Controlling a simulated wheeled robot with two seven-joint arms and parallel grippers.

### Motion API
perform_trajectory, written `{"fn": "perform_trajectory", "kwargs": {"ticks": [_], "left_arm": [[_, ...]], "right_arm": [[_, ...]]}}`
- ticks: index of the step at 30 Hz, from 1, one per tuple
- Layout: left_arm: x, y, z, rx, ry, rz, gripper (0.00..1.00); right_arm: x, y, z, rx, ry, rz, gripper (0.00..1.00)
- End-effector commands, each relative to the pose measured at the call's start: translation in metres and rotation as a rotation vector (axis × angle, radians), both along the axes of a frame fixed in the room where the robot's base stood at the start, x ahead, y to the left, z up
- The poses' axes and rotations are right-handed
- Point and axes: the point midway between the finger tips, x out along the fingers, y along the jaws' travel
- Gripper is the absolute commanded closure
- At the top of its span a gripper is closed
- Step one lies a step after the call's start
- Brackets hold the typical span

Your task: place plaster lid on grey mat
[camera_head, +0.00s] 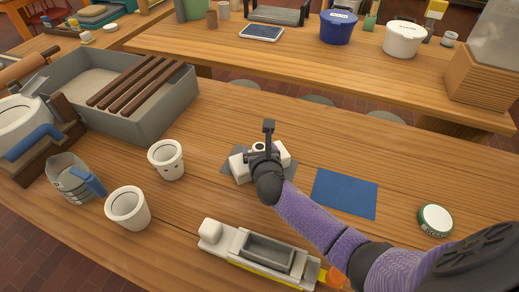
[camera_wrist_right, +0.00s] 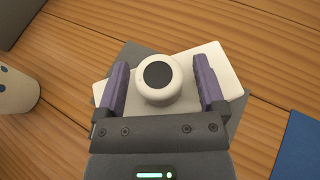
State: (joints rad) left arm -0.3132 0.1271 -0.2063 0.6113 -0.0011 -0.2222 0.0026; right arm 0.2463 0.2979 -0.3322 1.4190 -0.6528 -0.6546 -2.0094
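The plaster lid is a white slab (camera_wrist_right: 220,67) with a round, dark-topped knob (camera_wrist_right: 158,76). It lies on the grey mat (camera_wrist_right: 131,57), turned at an angle to it. In the head view the lid (camera_head: 238,168) and mat (camera_head: 229,155) are partly hidden by my right gripper (camera_head: 262,150). In the wrist view my right gripper (camera_wrist_right: 161,85) is open, its purple fingers on either side of the knob with gaps. The slab's near part is hidden by the gripper. My left gripper is not in view.
A blue mat (camera_head: 344,193) lies right of the grey mat. A white box with a grey hollow (camera_head: 268,252) lies in front. Two white cups (camera_head: 166,160) (camera_head: 128,208) and a jug (camera_head: 70,178) stand left. A round green-rimmed tin (camera_head: 435,219) lies right.

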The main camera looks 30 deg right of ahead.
Motion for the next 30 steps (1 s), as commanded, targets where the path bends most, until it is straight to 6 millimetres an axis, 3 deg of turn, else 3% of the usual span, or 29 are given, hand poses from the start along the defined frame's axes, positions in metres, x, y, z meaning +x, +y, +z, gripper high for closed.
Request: {"fn": "perform_trajectory", "kwargs": {"ticks": [7,15,21,30], "left_arm": [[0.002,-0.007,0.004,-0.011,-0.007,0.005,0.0],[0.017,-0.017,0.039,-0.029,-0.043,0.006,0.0],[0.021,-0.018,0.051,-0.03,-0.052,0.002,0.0],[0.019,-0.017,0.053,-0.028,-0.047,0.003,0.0]], "right_arm": [[-0.003,0.001,0.006,0.0,0.0,0.0,0.11],[-0.058,0.019,0.034,0.001,0.0,0.002,0.11],[-0.093,0.03,0.047,0.0,0.0,0.0,0.11],[-0.105,0.034,0.049,-0.001,-0.001,-0.001,0.11]]}}
